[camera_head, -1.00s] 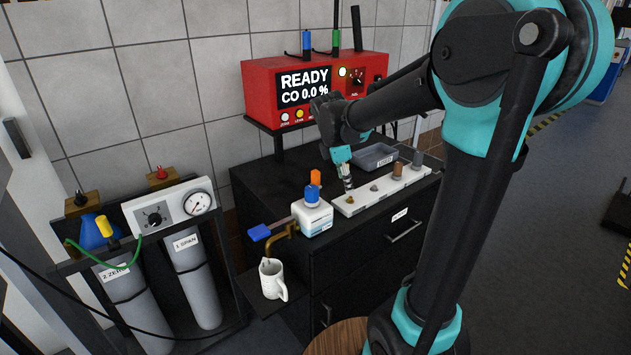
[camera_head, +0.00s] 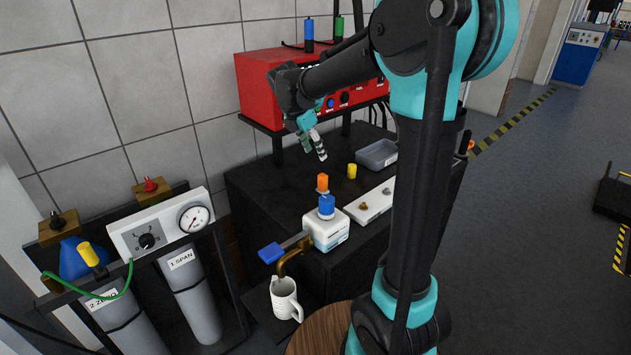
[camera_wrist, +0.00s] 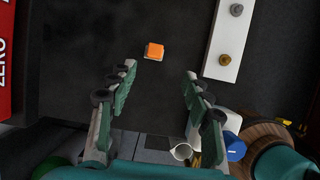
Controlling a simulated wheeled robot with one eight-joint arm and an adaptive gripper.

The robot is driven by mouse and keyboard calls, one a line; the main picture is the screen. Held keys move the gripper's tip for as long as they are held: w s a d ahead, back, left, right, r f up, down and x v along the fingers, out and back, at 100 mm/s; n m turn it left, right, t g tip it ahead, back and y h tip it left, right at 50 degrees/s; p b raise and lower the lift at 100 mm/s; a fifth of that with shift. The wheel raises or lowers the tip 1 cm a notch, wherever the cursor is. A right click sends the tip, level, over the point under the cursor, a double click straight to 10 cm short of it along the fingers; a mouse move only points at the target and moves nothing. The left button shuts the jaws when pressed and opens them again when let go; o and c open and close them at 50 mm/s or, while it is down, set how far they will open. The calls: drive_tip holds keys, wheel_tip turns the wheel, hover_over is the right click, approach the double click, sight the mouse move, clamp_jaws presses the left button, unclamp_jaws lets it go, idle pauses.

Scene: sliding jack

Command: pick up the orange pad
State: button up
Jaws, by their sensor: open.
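The orange pad (camera_head: 322,181) shows in the head view just behind the blue knob of a white bottle, which may hide its lower part. In the wrist view the orange pad (camera_wrist: 154,49) is a small orange square on a pale base, on the black cabinet top, ahead of my fingers and roughly midway between them. My gripper (camera_head: 317,145) is above the cabinet, higher than the pad in the head view. In the wrist view my gripper (camera_wrist: 158,78) has its fingers spread apart with nothing between them.
A white strip with pins (camera_head: 372,205), a yellow cylinder (camera_head: 351,170) and a grey tray (camera_head: 378,154) are to the right. A red analyser (camera_head: 258,90) stands behind.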

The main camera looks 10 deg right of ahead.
sight(326, 182)
drive_tip(key=x, duration=1.1)
drive_tip(key=shift+w+f, duration=0.15)
drive_tip(key=shift+f, duration=0.25)
drive_tip(key=shift+a+x, duration=0.15)
drive_tip(key=shift+x, duration=1.2)
drive_tip(key=shift+a+x, duration=0.15)
drive_tip(key=shift+x, duration=1.2)
drive_tip(key=shift+w, duration=0.15)
drive_tip(key=c, duration=0.8)
